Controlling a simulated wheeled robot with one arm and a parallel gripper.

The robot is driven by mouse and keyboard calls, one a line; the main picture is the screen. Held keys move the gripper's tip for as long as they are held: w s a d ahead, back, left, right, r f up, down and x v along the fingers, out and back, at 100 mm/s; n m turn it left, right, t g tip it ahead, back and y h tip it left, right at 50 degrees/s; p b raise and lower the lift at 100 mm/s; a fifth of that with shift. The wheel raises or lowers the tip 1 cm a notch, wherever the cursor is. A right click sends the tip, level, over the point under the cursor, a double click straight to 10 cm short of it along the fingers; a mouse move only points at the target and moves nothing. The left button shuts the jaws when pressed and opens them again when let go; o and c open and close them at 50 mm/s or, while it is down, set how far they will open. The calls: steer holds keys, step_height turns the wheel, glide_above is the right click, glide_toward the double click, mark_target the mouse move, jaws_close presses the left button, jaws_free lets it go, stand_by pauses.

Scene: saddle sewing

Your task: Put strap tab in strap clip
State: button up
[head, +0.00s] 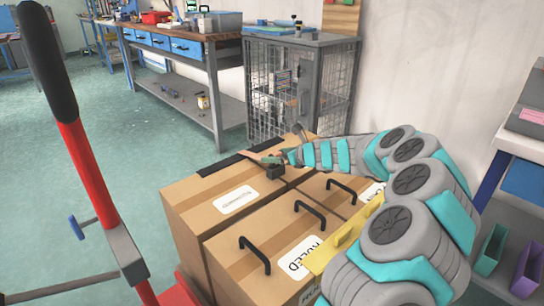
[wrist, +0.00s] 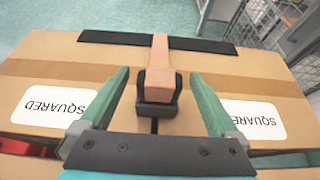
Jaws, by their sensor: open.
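The strap tab (wrist: 160,58), a tan-orange strip, reaches from a dark band on the box top to the black strap clip (wrist: 157,108). The tab's near end meets the clip; I cannot tell how deep it sits inside. In the head view the clip (head: 270,172) shows as a small dark block on the box top. My gripper (wrist: 157,78) is open, with one green finger on each side of the tab and clip and a visible gap on both sides. In the head view my gripper (head: 276,157) is partly hidden by my arm.
The clip lies on a cardboard box (head: 195,195) labelled SQUARED. A second box (head: 240,270) with black handles and a yellow bracket (head: 338,240) stands nearer. A workbench (head: 222,70) and a wire cage (head: 325,90) are behind. A red post (head: 85,165) rises at left.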

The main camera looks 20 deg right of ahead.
steer(key=v, duration=0.8)
steer(key=shift+s, duration=0.15)
steer(key=s+a+r+n+g+y, duration=0.2)
steer(key=s+a+n, duration=0.25)
steer(key=a, duration=0.35)
steer(key=s+a+r+n+g+y, duration=0.1)
steer(key=s+a+r+n+g, duration=0.15)
steer(key=a+n, duration=0.5)
steer(key=s+a+f+n+g, duration=0.3)
steer(key=s+a+n, duration=0.3)
steer(key=s+a, duration=0.5)
steer(key=s+d+f+n+g+h, duration=0.2)
steer(key=s+n, duration=0.2)
steer(key=s, duration=0.5)
steer(key=s+d+f+n+g+h, duration=0.2)
steer(key=s+n, duration=0.3)
steer(key=s, duration=0.5)
steer(key=s+d+f+n+g+h, duration=0.2)
steer(key=s+d+n+h, duration=0.1)
steer(key=s, duration=0.7)
steer(key=shift+s+d+n+h, duration=0.2)
steer(key=shift+d+n+h, duration=0.2)
steer(key=shift+d+n, duration=0.35)
